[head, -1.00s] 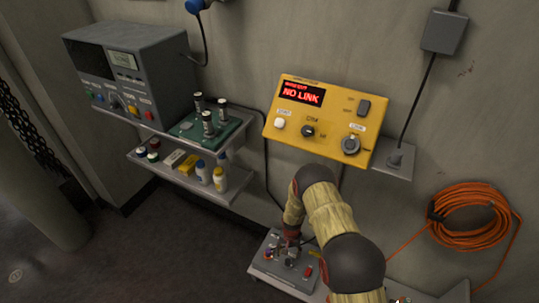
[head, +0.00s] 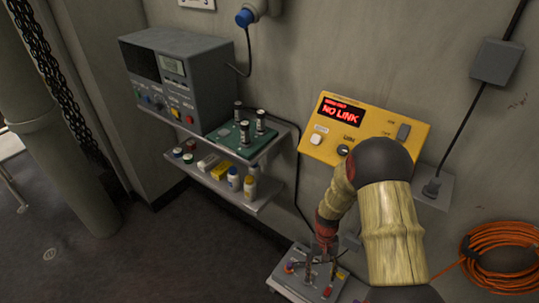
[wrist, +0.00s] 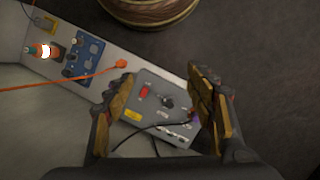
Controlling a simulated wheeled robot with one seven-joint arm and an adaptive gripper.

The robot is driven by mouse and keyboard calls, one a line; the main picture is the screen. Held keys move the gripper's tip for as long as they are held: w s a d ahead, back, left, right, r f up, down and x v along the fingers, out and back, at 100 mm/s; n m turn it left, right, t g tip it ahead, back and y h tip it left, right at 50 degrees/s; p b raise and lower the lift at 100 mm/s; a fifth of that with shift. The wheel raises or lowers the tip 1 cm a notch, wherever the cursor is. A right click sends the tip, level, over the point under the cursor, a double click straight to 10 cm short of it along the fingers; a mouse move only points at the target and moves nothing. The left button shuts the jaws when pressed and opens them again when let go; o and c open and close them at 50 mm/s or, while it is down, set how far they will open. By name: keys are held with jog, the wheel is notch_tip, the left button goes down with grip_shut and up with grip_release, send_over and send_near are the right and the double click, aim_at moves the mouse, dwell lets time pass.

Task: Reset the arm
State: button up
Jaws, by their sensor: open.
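My arm, with pale wooden-looking links and dark joints, reaches down from the right in the head view. My gripper (head: 322,256) is above a small grey control box (head: 291,284) on a low shelf. In the wrist view, my gripper (wrist: 160,80) is open, with one finger on each side and nothing held between them. The grey box (wrist: 152,113) shows between and beyond the fingers, with a red switch (wrist: 143,92), a black knob (wrist: 167,101) and a yellow label. I cannot tell whether a finger touches the box.
A yellow wall unit (head: 318,150) reading "NO LINK" is partly hidden by my arm. A grey instrument (head: 200,82) and a shelf with bottles (head: 249,187) stand left. An orange cable coil (head: 500,262) hangs right. The wrist view shows a blue panel (wrist: 85,55).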

jog(key=s+r+t+p, duration=0.2)
jog(key=s+r, duration=0.3)
jog(key=r, duration=1.2)
jog(key=s+r+n+t+p, duration=0.1)
jog(key=s+r+t, duration=0.3)
jog(key=r, duration=1.2)
jog(key=s+r+t+p, duration=0.2)
jog(key=s+r, duration=0.6)
jog(key=r, duration=0.9)
jog(key=shift+s+r+t+p, duration=0.15)
jog(key=shift+r+t+p, duration=0.2)
jog(key=shift+t, duration=0.25)
jog(key=shift+d, duration=0.1)
